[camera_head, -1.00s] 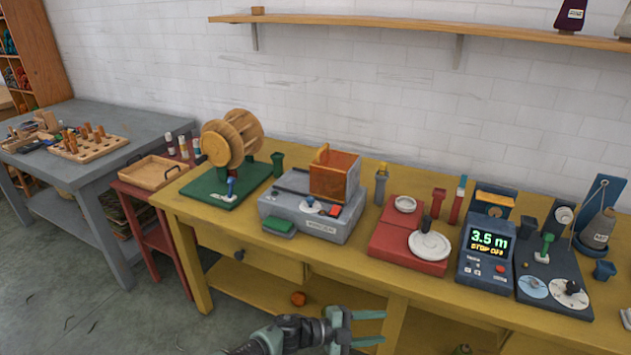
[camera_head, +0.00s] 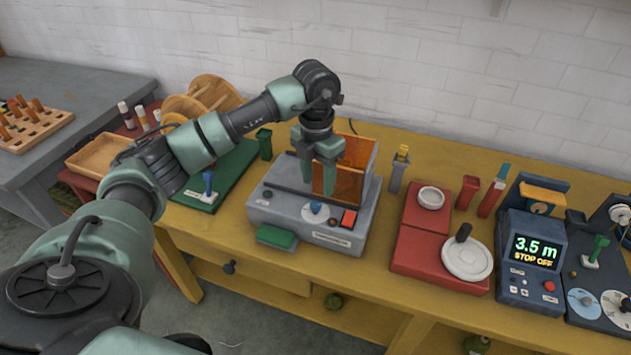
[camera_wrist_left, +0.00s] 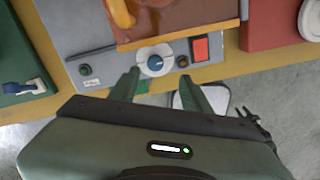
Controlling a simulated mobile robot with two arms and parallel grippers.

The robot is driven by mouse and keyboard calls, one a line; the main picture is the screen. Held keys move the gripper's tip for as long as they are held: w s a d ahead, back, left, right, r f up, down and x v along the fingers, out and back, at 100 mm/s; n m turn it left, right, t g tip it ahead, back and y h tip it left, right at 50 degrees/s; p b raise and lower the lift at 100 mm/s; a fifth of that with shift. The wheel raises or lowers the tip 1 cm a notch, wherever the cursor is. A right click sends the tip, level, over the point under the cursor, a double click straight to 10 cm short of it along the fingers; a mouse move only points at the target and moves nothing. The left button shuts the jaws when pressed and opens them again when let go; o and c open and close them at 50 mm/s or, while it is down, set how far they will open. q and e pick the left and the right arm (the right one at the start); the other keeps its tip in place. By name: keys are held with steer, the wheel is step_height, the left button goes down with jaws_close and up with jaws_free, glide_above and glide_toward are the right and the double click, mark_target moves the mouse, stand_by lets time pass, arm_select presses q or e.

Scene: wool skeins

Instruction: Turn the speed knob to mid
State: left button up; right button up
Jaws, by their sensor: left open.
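The blue knob (camera_head: 315,207) sits on a white round dial on the front panel of a grey machine (camera_head: 275,213). The knob also shows in the left wrist view (camera_wrist_left: 155,62), with a white mark on it. My left gripper (camera_head: 319,188) is open and points down just above the knob in the head view. In the left wrist view its two fingertips (camera_wrist_left: 158,76) are apart, one to each side of the knob's near edge; I cannot tell whether they touch it. The dial's labels are too small to read. My right gripper is not in view.
A red button (camera_head: 349,218) and an orange clear cover (camera_head: 350,170) are close by on the machine. A green pad (camera_head: 276,237) lies at its front. A green board with a blue lever (camera_head: 208,184) is left; a red base with a white disc (camera_head: 467,260) is right.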

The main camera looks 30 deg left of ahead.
mark_target(315, 204)
arm_select(q)
steer(key=f, duration=0.2)
steer(key=f+p, duration=0.1)
steer(key=f, duration=0.3)
steer(key=shift+a+f, duration=0.25)
steer(key=shift+f, duration=0.4)
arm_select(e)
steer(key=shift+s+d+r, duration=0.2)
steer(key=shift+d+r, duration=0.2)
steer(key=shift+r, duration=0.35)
arm_select(q)
steer(key=c, duration=0.9)
jaws_close()
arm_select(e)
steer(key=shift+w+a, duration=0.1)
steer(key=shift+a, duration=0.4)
